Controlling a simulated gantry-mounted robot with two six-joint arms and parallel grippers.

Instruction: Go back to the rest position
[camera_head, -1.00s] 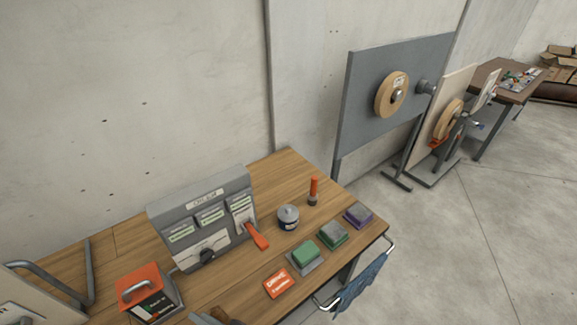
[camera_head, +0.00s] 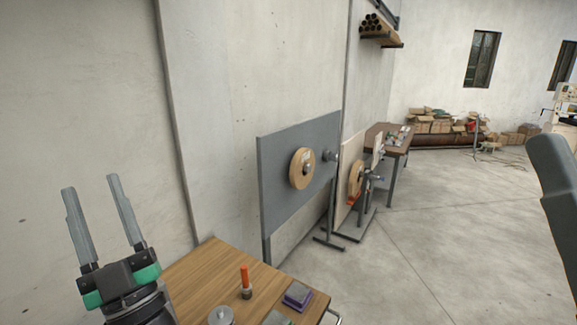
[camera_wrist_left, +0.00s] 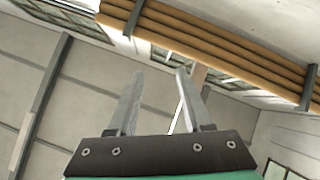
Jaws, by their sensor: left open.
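My left gripper (camera_head: 95,215) stands at the lower left of the head view, fingers pointing up, in front of the bare wall. It is open and empty. In the left wrist view its two fingers (camera_wrist_left: 155,100) are apart with nothing between them, facing upper wall, windows and a rack of long brown tubes (camera_wrist_left: 220,45). A dark grey part at the right edge of the head view looks like my right arm; its gripper does not show.
The wooden table (camera_head: 205,262) at the bottom bears an orange-handled tool (camera_head: 245,282), a round metal can (camera_head: 221,316) and a purple-edged block (camera_head: 297,295). Behind it stands a grey panel (camera_head: 275,190) with a wooden disc (camera_head: 302,168). Floor (camera_head: 450,240) at right is clear.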

